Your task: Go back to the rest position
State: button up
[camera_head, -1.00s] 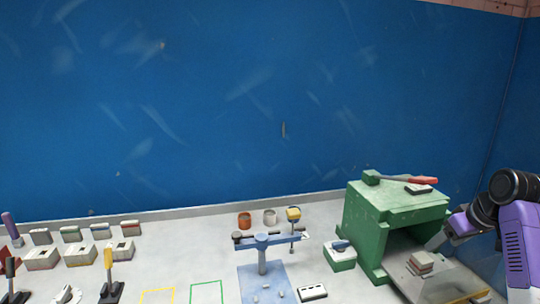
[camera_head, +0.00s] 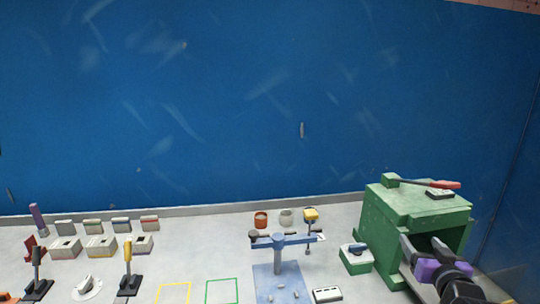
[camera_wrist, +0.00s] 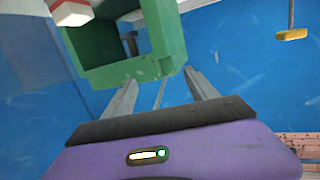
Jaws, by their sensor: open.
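My gripper (camera_head: 422,243) is open, with its two grey fingers apart in front of the green box (camera_head: 415,205) at the right of the head view. Its purple body and dark arm links cover much of the box's opening and the floor before it. In the wrist view my gripper (camera_wrist: 160,88) shows nothing between its fingers. The green box (camera_wrist: 155,65) appears beyond them there, steeply turned. I cannot tell the exact gap between fingers and box.
A red-handled tool (camera_head: 430,184) lies on the green box. Left of it stand a small green block (camera_head: 355,262) and a blue T-shaped stand (camera_head: 278,255). Levers (camera_head: 127,268) and small boxes fill the table's left. Green (camera_head: 221,291) and yellow outlines are empty.

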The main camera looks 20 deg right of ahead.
jog(key=s+a+f+t, duration=0.15)
jog(key=s+a, duration=0.25)
jog(key=a, duration=0.4)
jog(key=s+a+f+t+y, duration=0.1)
jog(key=s+a+f, duration=0.1)
jog(key=s+a, duration=0.4)
jog(key=s+a+f+t, duration=0.1)
jog(key=s+a, duration=0.2)
jog(key=a, duration=0.6)
jog(key=s+a+f+n+g+y, duration=0.1)
jog(key=s+a+f+n+y, duration=0.1)
jog(key=s+a, duration=0.5)
jog(key=s+a+f+n+g+y, duration=0.1)
jog(key=s+a+n+y, duration=0.3)
jog(key=s, duration=0.9)
jog(key=a+y, duration=0.1)
jog(key=a, duration=0.2)
jog(key=shift+s+a+f+n+y, duration=0.25)
jog(key=shift+s+f+n+y, duration=0.05)
jog(key=shift+s+f+n, duration=0.1)
jog(key=shift+g, duration=0.25)
